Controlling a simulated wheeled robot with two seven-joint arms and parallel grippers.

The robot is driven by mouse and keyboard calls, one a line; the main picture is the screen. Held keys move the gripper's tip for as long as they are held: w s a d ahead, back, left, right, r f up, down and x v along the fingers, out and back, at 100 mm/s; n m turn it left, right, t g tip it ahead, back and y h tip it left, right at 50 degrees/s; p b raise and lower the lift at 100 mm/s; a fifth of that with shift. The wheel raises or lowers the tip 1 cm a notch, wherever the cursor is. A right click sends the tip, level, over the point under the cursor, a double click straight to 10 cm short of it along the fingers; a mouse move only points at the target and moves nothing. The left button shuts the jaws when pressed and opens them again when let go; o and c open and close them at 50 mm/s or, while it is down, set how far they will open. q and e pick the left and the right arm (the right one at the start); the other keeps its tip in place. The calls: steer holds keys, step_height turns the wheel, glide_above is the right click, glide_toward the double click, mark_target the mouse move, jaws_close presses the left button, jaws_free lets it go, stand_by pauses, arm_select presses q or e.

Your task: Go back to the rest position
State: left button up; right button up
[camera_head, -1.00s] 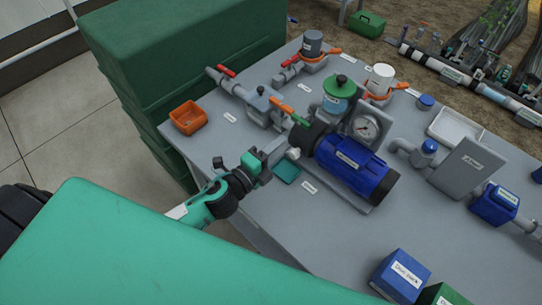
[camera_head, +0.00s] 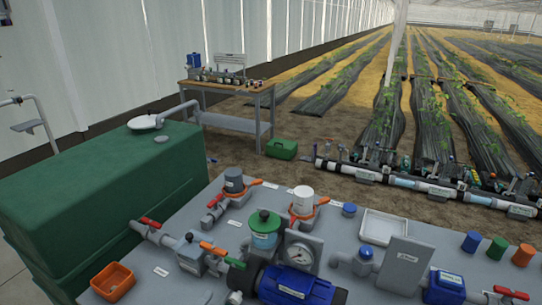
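Neither of my grippers nor my arms shows in the head view now. The grey skid table (camera_head: 340,235) fills the lower middle of the view. On it stand a blue pump (camera_head: 300,287), cut off by the bottom edge, a pressure gauge (camera_head: 302,256) and a green-capped filter (camera_head: 264,230). An orange bin (camera_head: 113,281) sits at the table's left corner. A white tray (camera_head: 383,227) lies toward the back right.
A large green tank (camera_head: 110,185) stands left of the table. Behind are a wooden-topped workbench (camera_head: 228,88), a green toolbox (camera_head: 282,148) and a white pipe line (camera_head: 405,181) on the soil. Crop rows stretch away. Open ground lies between the skid table and the workbench.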

arm_select(q)
steer(key=s+a+f+n+g+y, duration=0.4)
steer(key=s+n, duration=0.2)
steer(key=n, duration=0.2)
steer(key=s+a+f+n+g+y, duration=0.3)
steer(key=s+f+n+g, duration=0.15)
steer(key=n, duration=0.35)
steer(key=s+d+f+n+g+h, duration=0.25)
steer(key=s+g, duration=0.25)
steer(key=s, duration=0.4)
step_height(320, 180, down, 30)
steer(key=s+g, duration=0.1)
steer(key=s+a+f, duration=0.2)
steer(key=s+f, duration=0.7)
steer(key=s+a+f+g+y, duration=0.1)
steer(key=s+a+f, duration=0.1)
steer(key=s+f, duration=0.8)
steer(key=shift+f+g, duration=0.1)
steer(key=shift+g, duration=0.15)
